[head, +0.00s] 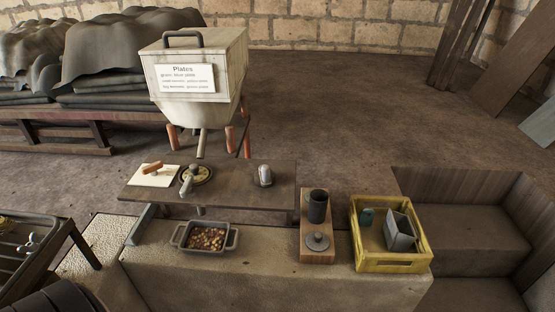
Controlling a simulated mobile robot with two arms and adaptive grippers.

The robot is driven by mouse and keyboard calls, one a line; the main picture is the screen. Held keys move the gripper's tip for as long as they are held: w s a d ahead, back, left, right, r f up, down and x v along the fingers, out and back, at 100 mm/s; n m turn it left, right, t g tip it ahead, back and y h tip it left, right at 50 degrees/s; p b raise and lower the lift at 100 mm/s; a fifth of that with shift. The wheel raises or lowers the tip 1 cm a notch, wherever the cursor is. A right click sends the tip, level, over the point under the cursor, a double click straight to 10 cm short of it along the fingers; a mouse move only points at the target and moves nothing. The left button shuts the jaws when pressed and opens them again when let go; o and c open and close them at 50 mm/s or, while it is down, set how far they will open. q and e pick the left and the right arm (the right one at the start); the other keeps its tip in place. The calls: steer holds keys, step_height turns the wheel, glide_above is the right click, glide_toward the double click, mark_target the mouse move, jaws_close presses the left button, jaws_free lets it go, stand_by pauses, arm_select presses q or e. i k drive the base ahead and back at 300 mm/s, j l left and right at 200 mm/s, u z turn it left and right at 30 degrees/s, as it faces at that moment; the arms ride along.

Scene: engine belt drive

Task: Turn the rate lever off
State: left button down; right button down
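No label tells me which one is the rate lever, and the markings on the dial are too small to read. Neither of my grippers is in view.
A pale hopper (190,109) with a "Plates" sign (186,78) stands behind the bench. A metal knob (263,175) is at the bench's right. In front are a pan of brown pieces (181,237), a dark cup (317,208) and a yellow crate (394,266).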

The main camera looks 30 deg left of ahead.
mark_target(151, 169)
steer(key=u, duration=1.9)
